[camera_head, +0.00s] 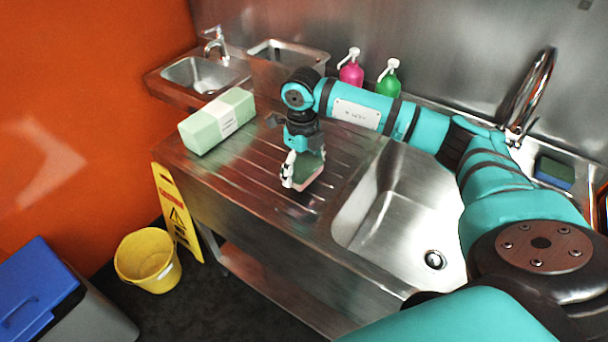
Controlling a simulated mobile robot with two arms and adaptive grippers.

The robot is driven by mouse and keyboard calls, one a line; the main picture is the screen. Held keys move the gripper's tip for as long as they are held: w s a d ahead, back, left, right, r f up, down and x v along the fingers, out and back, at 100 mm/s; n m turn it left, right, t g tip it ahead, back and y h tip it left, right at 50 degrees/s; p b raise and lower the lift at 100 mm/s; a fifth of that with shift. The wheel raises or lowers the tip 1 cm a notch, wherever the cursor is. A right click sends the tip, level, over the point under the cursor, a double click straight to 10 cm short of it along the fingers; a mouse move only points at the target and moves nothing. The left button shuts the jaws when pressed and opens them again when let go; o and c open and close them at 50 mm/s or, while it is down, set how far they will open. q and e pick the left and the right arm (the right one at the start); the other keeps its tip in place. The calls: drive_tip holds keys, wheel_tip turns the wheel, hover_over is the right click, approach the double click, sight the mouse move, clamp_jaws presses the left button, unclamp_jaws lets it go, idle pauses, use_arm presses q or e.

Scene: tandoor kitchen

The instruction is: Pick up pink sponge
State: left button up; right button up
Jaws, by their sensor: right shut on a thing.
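The pink sponge (299,184), with a green top face, is at the drainboard near the counter's front edge. My right gripper (301,172) is above it, pointing down, and is shut on it. The gripper hides part of the sponge. I cannot tell whether the sponge touches the drainboard or is just above it. My left gripper is not in view.
A pale green box (215,122) stands left on the steel counter. The sink basin (405,215) is right of the drainboard. Pink (351,72) and green (389,80) bottles stand behind my arm. A blue-green sponge (554,172) lies far right. A yellow bucket (147,262) is on the floor.

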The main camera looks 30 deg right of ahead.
drive_tip(key=s+a+r+b, duration=0.1)
drive_tip(key=s+a+b, duration=0.2)
drive_tip(key=a, duration=1.1)
drive_tip(key=shift+s+b, duration=0.35)
drive_tip(key=shift+s, duration=1.5)
drive_tip(key=shift+o, duration=0.8)
drive_tip(key=c, duration=0.5)
